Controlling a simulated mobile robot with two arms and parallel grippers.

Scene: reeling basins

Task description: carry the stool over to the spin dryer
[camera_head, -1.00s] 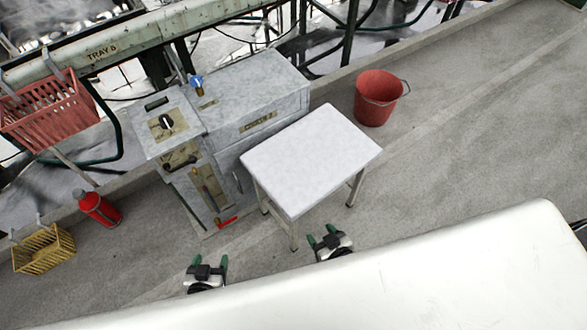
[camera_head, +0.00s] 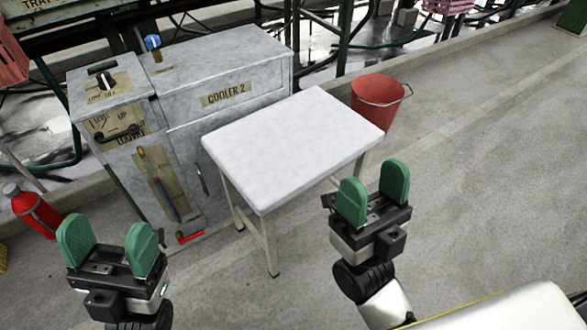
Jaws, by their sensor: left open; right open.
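The stool (camera_head: 290,138) has a white square top and pale metal legs, and stands upright on the floor in the middle of the head view. My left gripper (camera_head: 108,247) is open and empty, to the left of the stool and nearer to me. My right gripper (camera_head: 373,193) is open and empty, near the stool's right front side; I cannot tell whether it touches a leg. No spin dryer can be made out in view.
A grey cabinet labelled COOLER 2 (camera_head: 227,94) stands close behind and left of the stool. A red bucket (camera_head: 377,102) is behind it on the right. Floor (camera_head: 480,170) at the right is clear.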

